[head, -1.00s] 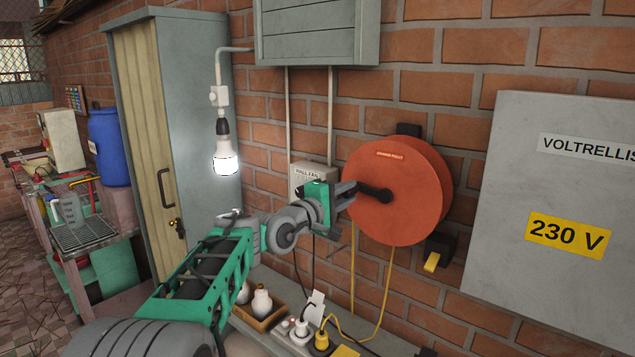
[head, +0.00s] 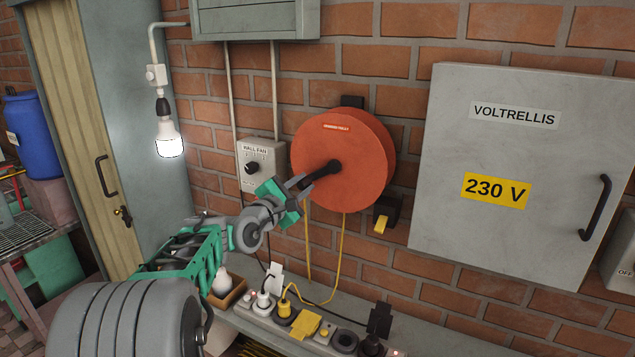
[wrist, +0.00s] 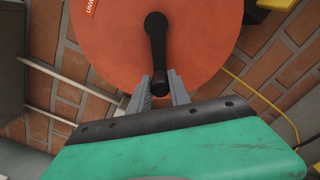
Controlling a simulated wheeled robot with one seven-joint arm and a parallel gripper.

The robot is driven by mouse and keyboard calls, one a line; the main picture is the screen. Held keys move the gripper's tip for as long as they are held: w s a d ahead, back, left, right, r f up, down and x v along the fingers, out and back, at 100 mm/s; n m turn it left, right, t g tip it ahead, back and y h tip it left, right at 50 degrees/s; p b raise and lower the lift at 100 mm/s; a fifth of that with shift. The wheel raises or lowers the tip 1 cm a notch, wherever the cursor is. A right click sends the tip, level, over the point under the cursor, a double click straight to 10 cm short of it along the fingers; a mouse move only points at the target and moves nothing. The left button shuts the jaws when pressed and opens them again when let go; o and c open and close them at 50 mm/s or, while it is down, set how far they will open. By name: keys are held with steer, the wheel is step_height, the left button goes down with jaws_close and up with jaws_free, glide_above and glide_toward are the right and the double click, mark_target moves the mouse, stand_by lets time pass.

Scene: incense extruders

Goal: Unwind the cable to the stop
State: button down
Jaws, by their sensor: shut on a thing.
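The orange cable reel (head: 345,160) is mounted on the brick wall, with a black crank handle (head: 327,168) on its face. A yellow cable (head: 342,250) hangs from the reel toward the power strip below. My gripper (head: 300,188) is at the reel's lower left face, shut on the crank's knob. In the wrist view the reel (wrist: 205,50) fills the top, and the crank (wrist: 156,35) points down to its knob, which sits between the two grey fingers (wrist: 160,90). The far side of the reel is hidden.
A black holder with a yellow piece (head: 382,222) is right of the reel. The grey VOLTRELLIS cabinet (head: 440,190) is farther right. A wall fan switch box (head: 262,165) is at left. Below is a shelf with a power strip (head: 315,335) and plugs. A lit bulb (head: 168,140) hangs at left.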

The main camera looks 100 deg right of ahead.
stand_by(0.4)
steer(key=c, duration=1.4)
jaws_free()
steer(key=shift+w, duration=0.15)
steer(key=shift+o, duration=1)
steer(key=shift+w+a+f, duration=0.1)
steer(key=shift+a, duration=0.15)
steer(key=b+v, duration=0.2)
steer(key=v, duration=0.5)
steer(key=shift+a, duration=0.1)
